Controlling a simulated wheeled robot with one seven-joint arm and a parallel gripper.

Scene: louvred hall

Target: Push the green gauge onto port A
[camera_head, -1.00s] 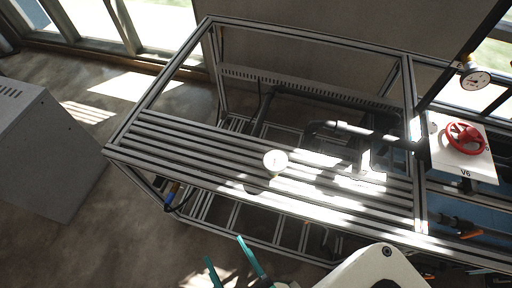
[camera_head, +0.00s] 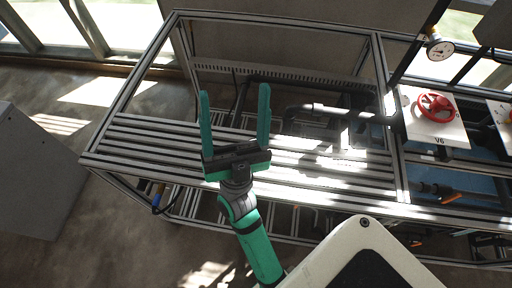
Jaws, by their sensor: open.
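My gripper (camera_head: 235,92) is open, with two teal fingers spread over the slatted bench (camera_head: 135,142) and pointing toward its back. Nothing shows between the fingers. The loose round white-faced gauge seen earlier on the slats is out of sight, apparently behind my gripper's palm. I cannot tell whether it is the green gauge. Another white-faced gauge (camera_head: 439,48) is mounted at the upper right, beside a dark post. I cannot make out port A or its label.
A red handwheel (camera_head: 435,107) sits on a white panel marked V6 at the right. Dark pipes (camera_head: 340,112) run behind the slats. A metal frame surrounds the bench. A grey cabinet (camera_head: 38,175) stands at the left, with open floor between.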

